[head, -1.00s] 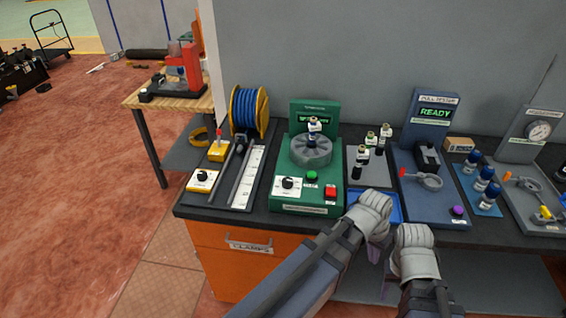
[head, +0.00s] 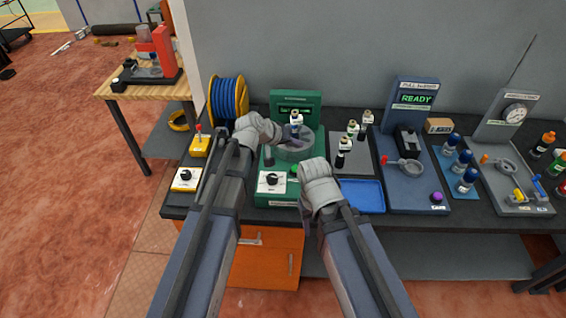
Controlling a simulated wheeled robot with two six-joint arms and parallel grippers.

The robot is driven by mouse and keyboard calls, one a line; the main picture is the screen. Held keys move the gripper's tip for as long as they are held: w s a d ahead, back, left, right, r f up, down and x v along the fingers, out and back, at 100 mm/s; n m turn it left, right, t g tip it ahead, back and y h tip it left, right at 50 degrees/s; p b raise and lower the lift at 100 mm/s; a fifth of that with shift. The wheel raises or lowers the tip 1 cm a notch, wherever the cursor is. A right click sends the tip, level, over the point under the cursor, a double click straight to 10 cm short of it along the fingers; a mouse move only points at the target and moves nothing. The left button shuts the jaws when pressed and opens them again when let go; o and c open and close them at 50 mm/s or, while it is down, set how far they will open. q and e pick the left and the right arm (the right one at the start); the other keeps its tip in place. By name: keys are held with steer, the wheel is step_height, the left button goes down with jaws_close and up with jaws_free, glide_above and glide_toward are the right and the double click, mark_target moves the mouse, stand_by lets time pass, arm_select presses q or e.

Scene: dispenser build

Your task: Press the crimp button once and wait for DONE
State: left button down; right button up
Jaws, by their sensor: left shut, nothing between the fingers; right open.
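The green crimping machine (head: 299,102) stands on the dark bench with a dial panel, a grey round turret (head: 293,147) and a lit display whose text is too small to read. A dark-capped vial (head: 295,124) stands on the turret. A green button (head: 294,168) shows partly beside my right gripper; the red button is hidden behind that gripper. I cannot tell which is the crimp button. My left gripper (head: 267,152) is shut and empty, over the turret's left side. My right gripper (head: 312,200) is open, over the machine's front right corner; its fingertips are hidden.
A blue cable spool (head: 228,97) and a yellow dial box (head: 187,179) are at left. Several vials stand on a grey plate (head: 352,163); an empty blue tray (head: 363,196) lies before it. The pull tester (head: 413,97) reading READY is to the right.

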mark_target(294, 170)
arm_select(q)
steer(key=shift+w+a+r, duration=0.1)
steer(key=shift+a, duration=0.1)
stand_by(0.3)
step_height(294, 170, down, 9)
steer(key=b, duration=0.9)
stand_by(1.6)
steer(key=shift+f+b, duration=0.35)
steer(key=shift+f, duration=0.05)
steer(key=shift+f+b, duration=0.55)
stand_by(0.7)
steer(key=shift+r, duration=0.1)
steer(key=shift+r+p, duration=0.95)
steer(key=shift+p, duration=0.1)
